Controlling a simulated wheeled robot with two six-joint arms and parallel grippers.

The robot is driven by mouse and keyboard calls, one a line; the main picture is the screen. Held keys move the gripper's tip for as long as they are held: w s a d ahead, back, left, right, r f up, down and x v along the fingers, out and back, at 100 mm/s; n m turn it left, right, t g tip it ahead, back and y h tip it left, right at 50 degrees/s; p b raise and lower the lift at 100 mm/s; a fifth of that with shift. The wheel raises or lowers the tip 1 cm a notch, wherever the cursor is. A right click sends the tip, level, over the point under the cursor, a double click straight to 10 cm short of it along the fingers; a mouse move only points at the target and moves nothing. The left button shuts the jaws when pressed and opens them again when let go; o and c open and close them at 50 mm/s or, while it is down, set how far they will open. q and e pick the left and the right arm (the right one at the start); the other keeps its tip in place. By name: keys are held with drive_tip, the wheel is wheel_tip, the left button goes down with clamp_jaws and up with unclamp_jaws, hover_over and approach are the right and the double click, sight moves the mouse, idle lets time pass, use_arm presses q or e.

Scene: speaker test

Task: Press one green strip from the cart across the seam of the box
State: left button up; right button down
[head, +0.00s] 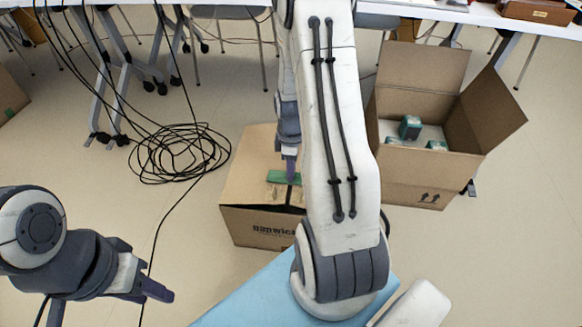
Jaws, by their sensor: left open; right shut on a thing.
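The closed cardboard box (245,180) stands on the floor in the middle, with dark print on its front. A green strip (278,176) is at the box's top, over the line of the seam (289,196). I cannot tell whether it touches the cardboard. My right gripper (291,174) points down over the box and is shut on the green strip; my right arm hides much of the box's right side. My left gripper (158,291) is open and empty at the lower left, apart from the box. A light-blue surface (245,300) at the bottom may be the cart's top.
An open carton (420,175) with teal and white packs stands right of the box. A coil of black cable (180,153) lies on the floor to the left. White tables (450,12) with legs and chairs line the back. Floor left of the box's front is mostly clear.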

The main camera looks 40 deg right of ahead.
drive_tip(key=shift+f+b, duration=1.2)
drive_tip(key=shift+f, duration=1)
drive_tip(key=c, duration=0.5)
unclamp_jaws()
drive_tip(key=shift+r, duration=0.1)
wheel_tip(320, 180, up, 8)
drive_tip(key=p, duration=0.8)
